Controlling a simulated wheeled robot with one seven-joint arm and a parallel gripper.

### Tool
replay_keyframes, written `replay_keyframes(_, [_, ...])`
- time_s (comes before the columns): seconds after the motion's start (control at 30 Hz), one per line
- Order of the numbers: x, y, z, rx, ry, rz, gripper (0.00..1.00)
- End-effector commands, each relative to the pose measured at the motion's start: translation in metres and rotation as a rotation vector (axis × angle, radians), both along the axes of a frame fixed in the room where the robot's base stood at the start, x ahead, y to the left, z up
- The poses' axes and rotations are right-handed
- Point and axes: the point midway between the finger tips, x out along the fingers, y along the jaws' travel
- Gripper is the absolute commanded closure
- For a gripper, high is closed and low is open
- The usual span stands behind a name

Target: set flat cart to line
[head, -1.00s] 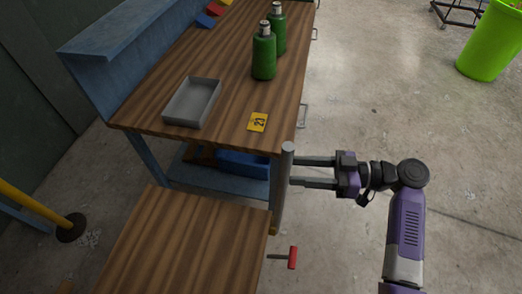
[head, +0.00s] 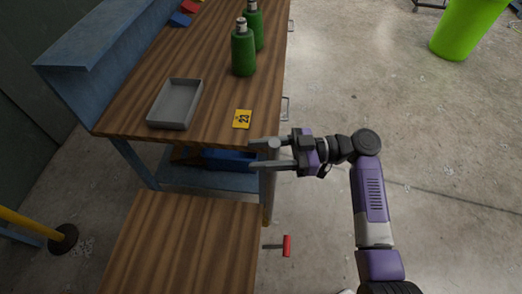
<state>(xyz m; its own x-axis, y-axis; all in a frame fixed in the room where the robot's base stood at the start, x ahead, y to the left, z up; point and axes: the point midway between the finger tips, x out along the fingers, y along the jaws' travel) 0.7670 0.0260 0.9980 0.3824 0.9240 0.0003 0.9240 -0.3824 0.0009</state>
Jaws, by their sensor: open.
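A low flat wooden deck (head: 185,245), which looks like the flat cart, stands at the lower left, close to the near end of the workbench. A grey upright post (head: 268,192) rises at its far right corner. My gripper (head: 258,154) is open, pointing left, with its fingers over the upper part of this post. I cannot tell whether they touch it or whether it is between them. A red-ended lever (head: 287,245) sticks out to the right of the deck. I cannot make out a marked line for the cart; only a thin dark seam (head: 440,194) crosses the floor at the right.
The workbench (head: 212,95) bears a grey tray (head: 175,103), a yellow 23 tag (head: 242,119) and two green bottles (head: 243,50). A blue bin (head: 228,160) sits on its lower shelf. A yellow pole (head: 22,221) is at left, a green bin (head: 465,28) at upper right. Floor at right is open.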

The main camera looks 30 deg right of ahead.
Motion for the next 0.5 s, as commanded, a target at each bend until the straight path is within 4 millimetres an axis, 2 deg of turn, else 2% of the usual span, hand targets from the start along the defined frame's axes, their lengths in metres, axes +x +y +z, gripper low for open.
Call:
replay_keyframes(0.2, [0.0000,0.0002,-0.0006,0.000,0.001,0.000,0.55])
replay_keyframes(0.43, [-0.0001,-0.0001,-0.0005,0.000,0.001,0.000,1.00])
replay_keyframes(0.5, [-0.0001,-0.0001,-0.0005,0.000,0.001,0.000,1.00])
